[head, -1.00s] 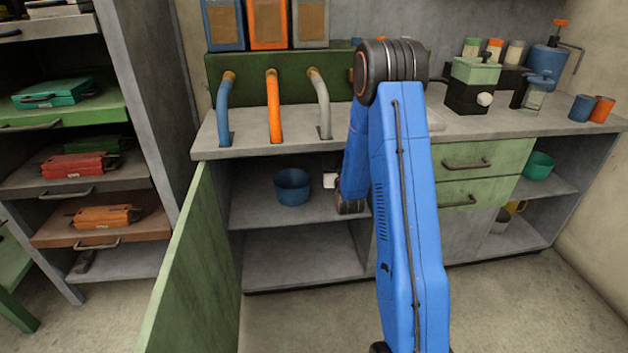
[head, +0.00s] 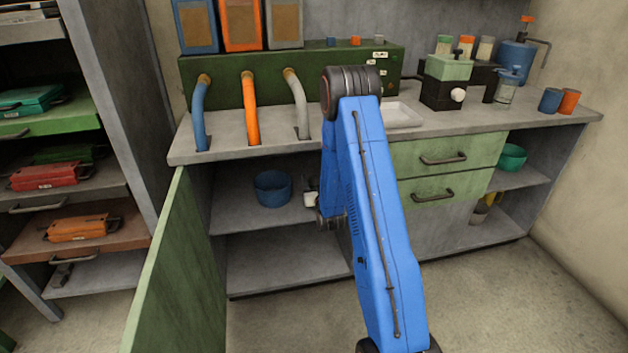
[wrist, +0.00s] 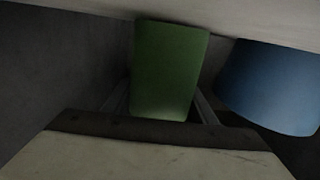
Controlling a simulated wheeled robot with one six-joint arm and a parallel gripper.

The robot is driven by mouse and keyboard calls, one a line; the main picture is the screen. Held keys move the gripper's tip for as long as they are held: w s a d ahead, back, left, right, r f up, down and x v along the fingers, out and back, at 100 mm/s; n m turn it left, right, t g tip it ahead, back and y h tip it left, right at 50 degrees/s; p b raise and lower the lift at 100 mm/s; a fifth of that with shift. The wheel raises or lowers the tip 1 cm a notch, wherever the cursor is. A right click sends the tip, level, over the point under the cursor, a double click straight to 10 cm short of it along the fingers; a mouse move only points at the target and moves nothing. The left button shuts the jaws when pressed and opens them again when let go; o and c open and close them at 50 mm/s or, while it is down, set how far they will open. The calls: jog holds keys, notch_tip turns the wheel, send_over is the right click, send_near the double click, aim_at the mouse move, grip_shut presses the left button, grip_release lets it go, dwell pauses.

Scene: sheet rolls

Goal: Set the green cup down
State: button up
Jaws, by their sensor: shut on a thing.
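The green cup (wrist: 168,70) is between the two fingers of my gripper (wrist: 160,108) in the wrist view. My gripper is shut on it. In the head view my gripper (head: 311,198) is inside the open upper shelf space of the counter, partly hidden by my own arm. I cannot make out the cup there. A blue pot (head: 272,188) stands on the shelf just left of my gripper. It also shows close to the right of the cup in the wrist view (wrist: 275,85), with a small gap. Whether the cup touches the shelf cannot be told.
The shelf (head: 232,212) has bare room left of the pot. A green cabinet door (head: 168,275) stands open at the left. The countertop (head: 230,143) is above, and the drawers (head: 443,172) are to the right. The lower shelf (head: 280,268) looks empty.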

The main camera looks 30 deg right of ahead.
jog(key=shift+f, duration=0.1)
jog(key=o, duration=1.2)
jog(key=shift+o, duration=0.2)
jog(key=v, duration=1.1)
jog(key=shift+s+a, duration=0.15)
jog(key=shift+s, duration=0.2)
jog(key=s+a+r+n+g+y, duration=0.1)
jog(key=s+a+r+g+y, duration=0.2)
jog(key=a+r, duration=0.45)
jog(key=s+a+r+n+g, duration=0.1)
jog(key=s+a+r+g, duration=0.25)
jog(key=s+r, duration=0.45)
jog(key=s+a+r+g, duration=0.2)
jog(key=s+r, duration=0.1)
jog(key=s, duration=0.7)
jog(key=s+a+r+g+y, duration=0.1)
jog(key=s+a+r+g, duration=0.1)
jog(key=s, duration=0.8)
jog(key=s+a+r+n+g+y, duration=0.1)
jog(key=s+a+r, duration=0.3)
jog(key=s, duration=0.6)
jog(key=shift+g, duration=0.55)
